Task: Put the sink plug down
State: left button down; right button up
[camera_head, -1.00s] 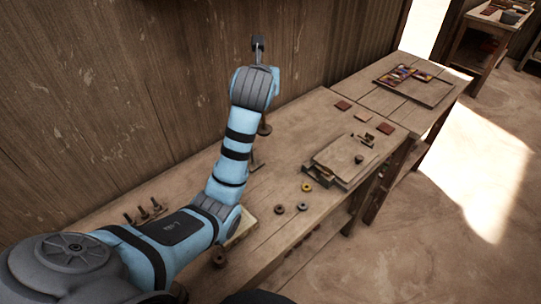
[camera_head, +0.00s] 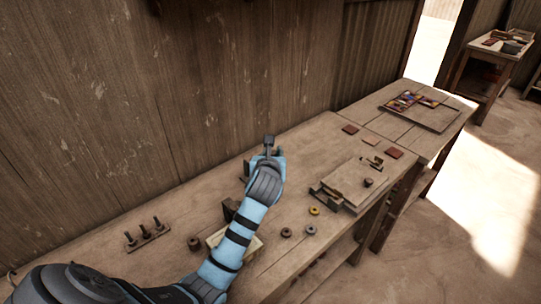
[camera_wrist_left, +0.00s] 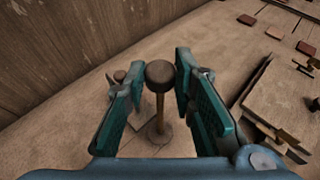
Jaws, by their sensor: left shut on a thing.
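My left gripper (camera_head: 268,148) is low over the back part of the workbench. In the left wrist view its teal fingers (camera_wrist_left: 160,98) stand on either side of the sink plug (camera_wrist_left: 160,74), a dark round knob on a pale upright stem with a wider foot. The gripper is shut on the plug. The foot shows low between the fingers; whether it touches the bench top is hard to tell. In the head view the gripper and wrist mostly hide the plug. My right gripper is not in view.
A tile press (camera_head: 345,184) stands right of the gripper. Rings, including a yellow one (camera_head: 314,211), lie in front. A rack of pegs (camera_head: 146,237) is at the left. Reddish tiles (camera_head: 373,142) and a paint tray (camera_head: 418,112) lie farther right. The plank wall (camera_head: 200,90) rises behind.

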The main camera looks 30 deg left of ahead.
pick_arm(q)
jog(key=c, duration=1.4)
grip_release()
jog(key=shift+o, duration=0.2)
